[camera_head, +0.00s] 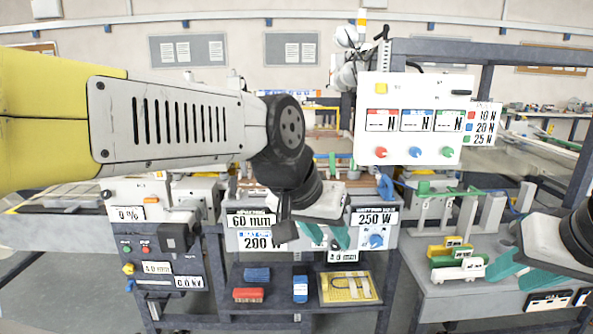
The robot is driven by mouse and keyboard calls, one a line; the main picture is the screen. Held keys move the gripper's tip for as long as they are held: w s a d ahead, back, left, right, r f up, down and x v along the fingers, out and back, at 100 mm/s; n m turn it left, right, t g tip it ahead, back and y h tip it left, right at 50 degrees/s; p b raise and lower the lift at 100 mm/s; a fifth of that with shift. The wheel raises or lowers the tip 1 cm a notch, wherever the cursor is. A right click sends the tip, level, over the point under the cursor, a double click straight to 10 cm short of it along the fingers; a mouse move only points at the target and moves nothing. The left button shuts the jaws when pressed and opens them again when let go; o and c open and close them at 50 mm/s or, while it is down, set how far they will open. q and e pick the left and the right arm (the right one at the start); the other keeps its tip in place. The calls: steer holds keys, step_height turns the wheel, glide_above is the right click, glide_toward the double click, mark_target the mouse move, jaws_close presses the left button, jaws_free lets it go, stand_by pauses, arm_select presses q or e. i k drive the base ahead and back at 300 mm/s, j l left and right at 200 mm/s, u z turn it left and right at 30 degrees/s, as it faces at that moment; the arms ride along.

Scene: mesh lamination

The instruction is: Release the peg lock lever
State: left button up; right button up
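I cannot tell for certain which part is the peg lock lever. A blue lever-like part (385,187) stands at the right end of the middle machine, above the 250 W label. Green bar-like parts (448,190) lie on the white fixture to its right. My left gripper (327,235) hangs in front of the middle machine, below and left of the blue part. Its teal fingers look apart, with nothing seen between them. My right gripper (523,272) is at the lower right, its teal fingers apart and empty. My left arm hides much of the left bench.
A white panel (416,118) with red, blue and green knobs stands behind the fixture. Small yellow, green and white toy vehicles (458,268) sit on the right table (450,302), near my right gripper. A lower shelf holds blue and red blocks and a yellow tray (325,297).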

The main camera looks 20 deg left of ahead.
mark_target(233, 178)
steer(key=j+z, duration=0.35)
steer(key=j, duration=0.25)
steer(key=j+z, duration=0.3)
steer(key=j, duration=0.25)
steer(key=k+j+z, duration=0.2)
steer(key=j+z, duration=0.15)
steer(key=j, duration=0.2)
steer(key=k+j, duration=0.1)
steer(key=j, duration=0.3)
steer(key=k+j, duration=0.15)
steer(key=j, duration=0.3)
steer(key=k+j+z, duration=0.1)
steer(key=j, duration=0.3)
steer(key=k+j, duration=0.15)
steer(key=j, duration=0.3)
steer(key=k+j, duration=0.15)
steer(key=j, duration=0.25)
steer(key=k+j+z, duration=0.1)
steer(key=j, duration=0.3)
steer(key=k+j+z, duration=0.2)
steer(key=j, duration=0.3)
steer(key=k+j+z, duration=0.25)
steer(key=k+j, duration=0.15)
steer(key=i+l+u, duration=0.2)
steer(key=i+l, duration=0.65)
